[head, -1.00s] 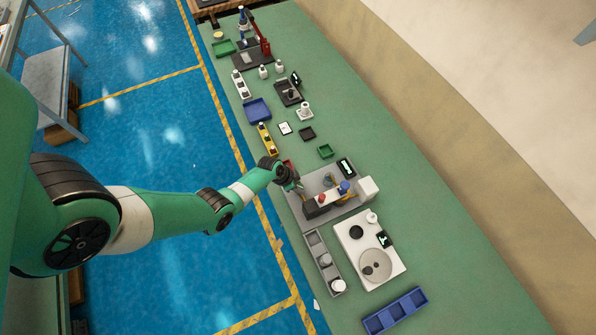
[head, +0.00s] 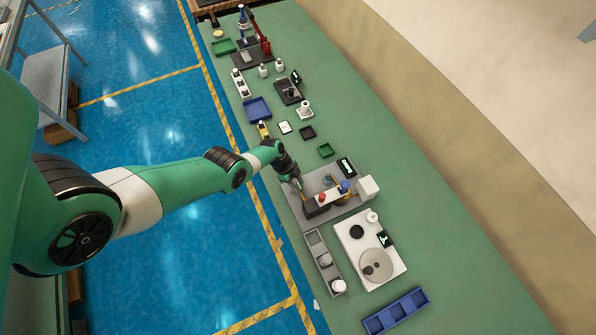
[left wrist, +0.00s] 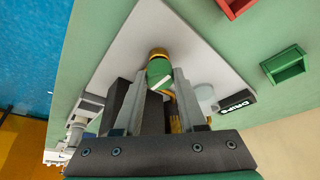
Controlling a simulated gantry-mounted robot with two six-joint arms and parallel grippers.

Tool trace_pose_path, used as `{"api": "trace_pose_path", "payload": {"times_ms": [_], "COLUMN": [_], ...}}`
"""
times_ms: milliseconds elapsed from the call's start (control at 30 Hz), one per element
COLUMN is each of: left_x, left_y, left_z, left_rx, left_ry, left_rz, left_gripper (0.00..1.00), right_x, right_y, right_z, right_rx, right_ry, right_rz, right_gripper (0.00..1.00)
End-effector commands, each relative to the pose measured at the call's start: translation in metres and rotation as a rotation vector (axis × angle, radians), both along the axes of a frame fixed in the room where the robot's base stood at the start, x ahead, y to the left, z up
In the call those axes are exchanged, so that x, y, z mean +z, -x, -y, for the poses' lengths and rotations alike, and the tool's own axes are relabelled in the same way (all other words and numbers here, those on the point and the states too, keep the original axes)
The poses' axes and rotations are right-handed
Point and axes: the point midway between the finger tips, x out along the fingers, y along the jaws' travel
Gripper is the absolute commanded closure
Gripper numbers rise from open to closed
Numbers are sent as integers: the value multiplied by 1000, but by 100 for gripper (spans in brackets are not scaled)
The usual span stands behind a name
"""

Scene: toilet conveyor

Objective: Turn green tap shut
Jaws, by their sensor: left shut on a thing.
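The green tap (left wrist: 158,70) is a green knob with a white mark and a brass collar, standing on the pale grey base plate (left wrist: 150,30) in the left wrist view. My left gripper (left wrist: 160,80) is shut on the green tap, with one finger on each side of it. In the head view, my left gripper (head: 297,185) is at the left side of the grey tap station (head: 318,178) and hides the green tap. A red knob (head: 322,197) and a blue knob (head: 345,186) stand to its right. My right gripper is not in view.
A black DRIPS sign (left wrist: 238,102) and a green tray (left wrist: 287,65) lie right of the tap. A white plate with a round dish (head: 376,265) and a grey compartment tray (head: 315,243) lie below.

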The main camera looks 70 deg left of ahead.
Motion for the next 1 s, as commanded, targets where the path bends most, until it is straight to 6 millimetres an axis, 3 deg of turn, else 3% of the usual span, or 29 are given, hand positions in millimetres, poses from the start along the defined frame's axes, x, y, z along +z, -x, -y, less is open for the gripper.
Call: {"api": "trace_pose_path", "payload": {"times_ms": [467, 500, 633, 1000], "left_x": [1, 1, 1, 6], "left_y": [0, 0, 0, 0], "left_z": [0, 0, 0, 0], "left_rx": [-15, -15, -14, -14], "left_ry": [-1, -1, -2, 0], "left_rz": [0, 0, 0, 0], "left_gripper": [100, 53, 30, 30], "right_x": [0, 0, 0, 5], "right_y": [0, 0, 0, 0], "right_z": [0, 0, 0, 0], "right_rx": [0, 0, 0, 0], "right_ry": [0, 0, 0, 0], "right_rz": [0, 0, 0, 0], "right_gripper": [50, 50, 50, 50]}}
